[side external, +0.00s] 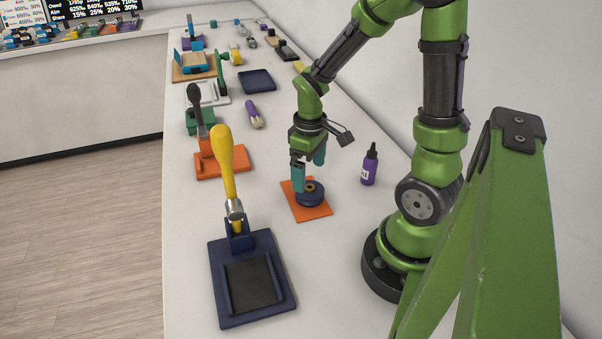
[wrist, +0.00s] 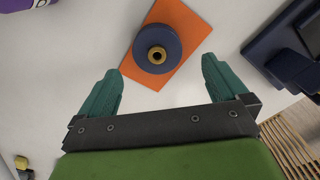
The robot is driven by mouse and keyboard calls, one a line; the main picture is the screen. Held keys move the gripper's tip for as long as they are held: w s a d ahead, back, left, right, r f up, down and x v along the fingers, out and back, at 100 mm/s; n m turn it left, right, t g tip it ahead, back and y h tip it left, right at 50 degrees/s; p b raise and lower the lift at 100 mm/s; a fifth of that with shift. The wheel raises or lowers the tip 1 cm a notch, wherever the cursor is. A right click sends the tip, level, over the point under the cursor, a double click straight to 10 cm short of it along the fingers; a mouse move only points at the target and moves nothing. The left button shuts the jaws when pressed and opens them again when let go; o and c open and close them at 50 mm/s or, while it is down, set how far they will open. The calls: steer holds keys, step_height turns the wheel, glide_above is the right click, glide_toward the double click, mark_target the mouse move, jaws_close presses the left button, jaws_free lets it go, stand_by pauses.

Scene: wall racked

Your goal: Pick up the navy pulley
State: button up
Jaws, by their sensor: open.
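The navy pulley (side external: 311,196) is a dark blue disc with a brass-coloured hub. It lies flat on an orange mat (side external: 322,211) on the white bench. In the wrist view the pulley (wrist: 150,43) sits on the orange mat (wrist: 194,26), beyond the fingertips and between their lines. My gripper (side external: 309,170) has teal fingers and is above the mat, close over the pulley. In the wrist view my gripper (wrist: 160,84) is open, with nothing between its fingers. The side view does not clearly show whether a finger touches the pulley.
A purple bottle (side external: 370,165) stands right of the mat. An orange stand (side external: 236,160) and a purple-handled tool (side external: 254,114) are farther back. Bare bench surrounds the mat.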

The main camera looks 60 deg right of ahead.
mark_target(310, 189)
steer(key=shift+d+f, duration=0.2)
steer(key=shift+f, duration=2.85)
steer(key=shift+c, duration=0.5)
steer(key=c, duration=1.2)
steer(key=shift+c, duration=0.2)
steer(key=shift+r, duration=0.15)
